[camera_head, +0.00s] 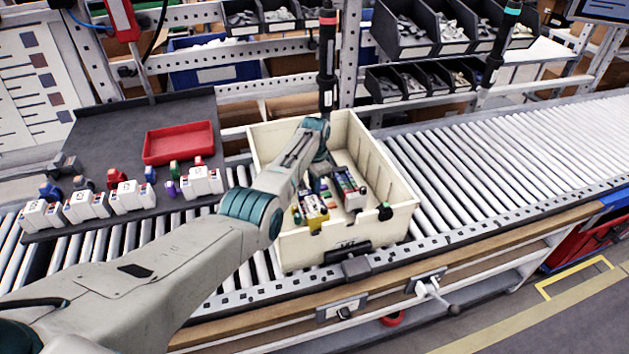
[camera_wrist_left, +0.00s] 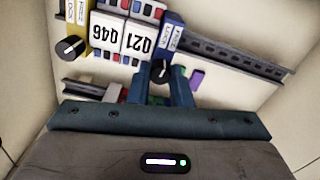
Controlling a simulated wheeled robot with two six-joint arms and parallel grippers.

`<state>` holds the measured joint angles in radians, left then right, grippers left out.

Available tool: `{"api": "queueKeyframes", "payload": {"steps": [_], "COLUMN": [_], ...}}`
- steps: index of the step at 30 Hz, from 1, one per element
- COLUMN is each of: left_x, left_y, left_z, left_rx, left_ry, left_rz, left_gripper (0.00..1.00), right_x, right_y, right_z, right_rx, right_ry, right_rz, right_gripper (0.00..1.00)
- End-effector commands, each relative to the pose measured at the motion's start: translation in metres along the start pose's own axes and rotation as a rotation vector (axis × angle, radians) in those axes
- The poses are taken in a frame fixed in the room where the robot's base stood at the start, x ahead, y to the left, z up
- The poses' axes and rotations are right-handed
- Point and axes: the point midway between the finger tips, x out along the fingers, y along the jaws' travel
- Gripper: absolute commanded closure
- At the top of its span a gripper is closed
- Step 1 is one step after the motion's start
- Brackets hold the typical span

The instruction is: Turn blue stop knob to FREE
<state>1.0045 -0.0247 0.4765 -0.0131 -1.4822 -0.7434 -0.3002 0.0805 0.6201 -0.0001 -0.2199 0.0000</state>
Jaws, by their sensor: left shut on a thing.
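In the left wrist view a blue module (camera_wrist_left: 172,36) with a white label stands on a rail, its lettering upside down. Its stop knob (camera_wrist_left: 159,70) is black and sits between the two fingers of my left gripper (camera_wrist_left: 162,84). The gripper is shut on this knob. I cannot read which mark the knob points to. Left of it are white numbered blocks (camera_wrist_left: 121,36) and a yellow module (camera_wrist_left: 74,18) with its own black knob (camera_wrist_left: 70,48). In the head view my left arm reaches down into the cream crate (camera_head: 398,185), and hides part of the modules. My right gripper is not in view.
The crate's walls stand close around the modules. A purple piece (camera_wrist_left: 197,79) lies beside the fingers. A black screwdriver (camera_head: 327,60) hangs above the crate. A red tray (camera_head: 180,143) and several white modules (camera_head: 131,197) are at left. The rollers (camera_head: 500,150) at right are clear.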

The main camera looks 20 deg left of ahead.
Motion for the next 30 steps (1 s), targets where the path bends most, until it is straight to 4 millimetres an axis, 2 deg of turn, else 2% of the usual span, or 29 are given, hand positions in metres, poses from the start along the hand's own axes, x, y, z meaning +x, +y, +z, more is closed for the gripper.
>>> {"api": "queueKeyframes", "payload": {"steps": [15,30], "left_x": [-0.0017,-0.0012], "left_y": [-0.0006,-0.0006], "left_z": [-0.0005,-0.0006], "left_rx": [0.441,0.614], "left_ry": [0.001,0.001], "left_rz": [-0.002,-0.002], "left_gripper": [1.00,1.00], "right_x": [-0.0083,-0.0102], "right_y": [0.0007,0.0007], "right_z": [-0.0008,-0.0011], "right_rx": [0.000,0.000], "right_ry": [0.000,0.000], "right_rz": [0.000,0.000], "right_gripper": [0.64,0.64]}}
